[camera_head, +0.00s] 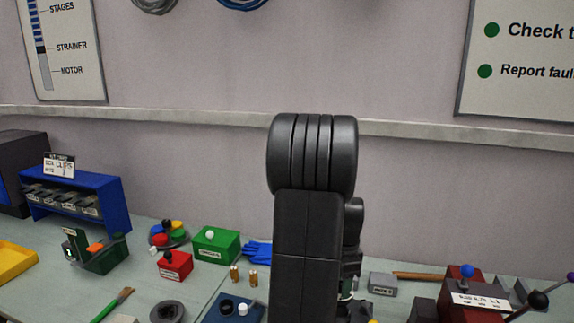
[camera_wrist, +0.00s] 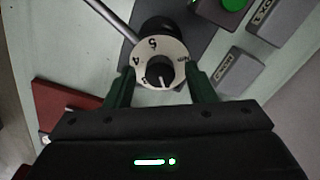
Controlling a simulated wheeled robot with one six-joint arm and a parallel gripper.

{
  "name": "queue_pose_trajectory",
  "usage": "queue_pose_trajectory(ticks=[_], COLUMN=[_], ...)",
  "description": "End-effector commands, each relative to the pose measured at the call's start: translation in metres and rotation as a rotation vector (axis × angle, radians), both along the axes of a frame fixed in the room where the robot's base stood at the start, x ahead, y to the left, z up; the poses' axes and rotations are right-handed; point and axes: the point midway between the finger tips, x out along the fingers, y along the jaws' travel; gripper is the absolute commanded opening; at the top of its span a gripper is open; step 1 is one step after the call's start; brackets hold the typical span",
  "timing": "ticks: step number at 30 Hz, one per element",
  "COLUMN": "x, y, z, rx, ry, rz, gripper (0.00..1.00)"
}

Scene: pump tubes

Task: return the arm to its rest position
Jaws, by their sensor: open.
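My gripper (camera_wrist: 160,75) shows in the wrist view with its two dark green fingers spread apart. Below or between the fingertips is a pale numbered dial (camera_wrist: 173,47) with a black knob (camera_wrist: 160,73) at its centre. The fingers are on either side of the dial; I cannot tell how far above it they are. In the head view my black arm stands upright in the middle and hides the bench behind it, and my gripper cannot be made out there.
In the head view a blue clip rack (camera_head: 72,198), green box (camera_head: 216,245), red box (camera_head: 174,265) and yellow tray (camera_head: 15,262) stand left. A grey block (camera_head: 383,284) and a dark red box (camera_head: 470,305) stand right. The wrist view shows grey labelled blocks (camera_wrist: 238,73) at right.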

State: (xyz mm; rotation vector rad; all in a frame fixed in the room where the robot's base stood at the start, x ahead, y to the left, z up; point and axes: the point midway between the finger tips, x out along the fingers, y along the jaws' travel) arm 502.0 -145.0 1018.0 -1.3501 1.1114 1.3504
Motion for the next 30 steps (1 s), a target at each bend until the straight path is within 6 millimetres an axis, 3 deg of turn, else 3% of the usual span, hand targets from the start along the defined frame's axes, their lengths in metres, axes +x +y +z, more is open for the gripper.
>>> queue_pose_trajectory(ticks=[10, 30], x=[0.0, -0.0083], y=[0.0, 0.007], z=[0.0, 0.004], rx=[0.0, -0.001], ry=[0.0, 0.009], rz=[-0.153, -0.123], gripper=[0.5, 0.5])
